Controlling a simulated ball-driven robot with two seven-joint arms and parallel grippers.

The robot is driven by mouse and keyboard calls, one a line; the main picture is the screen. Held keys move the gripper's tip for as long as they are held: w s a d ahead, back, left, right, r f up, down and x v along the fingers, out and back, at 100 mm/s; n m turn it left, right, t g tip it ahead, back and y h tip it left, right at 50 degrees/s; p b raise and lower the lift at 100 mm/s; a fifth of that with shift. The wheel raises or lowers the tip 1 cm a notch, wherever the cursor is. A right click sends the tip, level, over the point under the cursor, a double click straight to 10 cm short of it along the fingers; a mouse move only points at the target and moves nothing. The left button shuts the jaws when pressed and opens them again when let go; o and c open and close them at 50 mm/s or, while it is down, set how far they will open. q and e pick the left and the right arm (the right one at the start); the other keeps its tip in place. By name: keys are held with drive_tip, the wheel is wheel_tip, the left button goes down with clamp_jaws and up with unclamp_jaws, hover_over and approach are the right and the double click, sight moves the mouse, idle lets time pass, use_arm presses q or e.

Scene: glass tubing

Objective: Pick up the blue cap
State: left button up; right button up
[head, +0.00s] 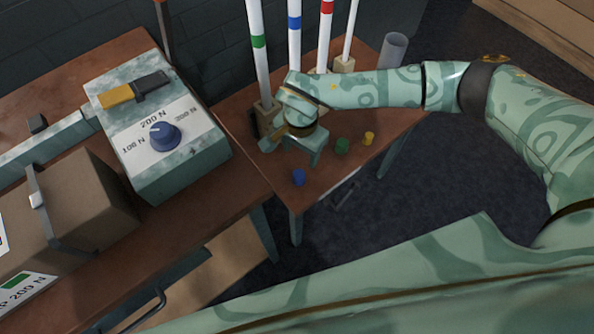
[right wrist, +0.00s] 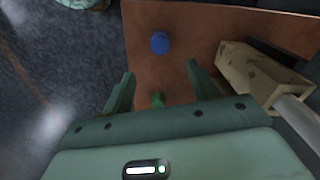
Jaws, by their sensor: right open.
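The blue cap (head: 298,177) sits on the brown table near its front edge. My right gripper (head: 291,155) is over the table just behind the blue cap, with its fingers apart and nothing held. In the right wrist view the blue cap (right wrist: 160,43) shows beyond the two fingertips (right wrist: 160,72), apart from both. A green cap (right wrist: 158,99) shows between the fingers in that view, nearer the palm. In the head view the green cap (head: 342,146) is to the right of the gripper. My left gripper is not in view.
A yellow cap (head: 368,138) stands beside the green cap. Upright tubes with green (head: 258,45), blue (head: 294,30) and red (head: 325,30) bands stand behind, some in wooden blocks (right wrist: 245,72). A grey cup (head: 393,50) is at the back. A dial box (head: 185,150) stands left.

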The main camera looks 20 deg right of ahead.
drive_tip(key=b, duration=0.2)
hover_over(299, 174)
wheel_tip(299, 174, down, 6)
drive_tip(key=shift+d+f, duration=0.1)
drive_tip(key=shift+d, duration=0.05)
drive_tip(key=shift+w+f, duration=0.1)
drive_tip(key=shift+f, duration=0.25)
wheel_tip(299, 174, down, 5)
drive_tip(key=b, duration=0.2)
drive_tip(key=shift+f+b, duration=0.15)
drive_tip(key=shift+b, duration=0.2)
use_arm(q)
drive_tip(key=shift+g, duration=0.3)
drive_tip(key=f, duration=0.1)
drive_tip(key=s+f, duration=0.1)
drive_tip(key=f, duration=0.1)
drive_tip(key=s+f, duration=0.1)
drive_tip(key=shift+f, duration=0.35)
use_arm(e)
drive_tip(key=shift+r, duration=0.2)
drive_tip(key=c, duration=1)
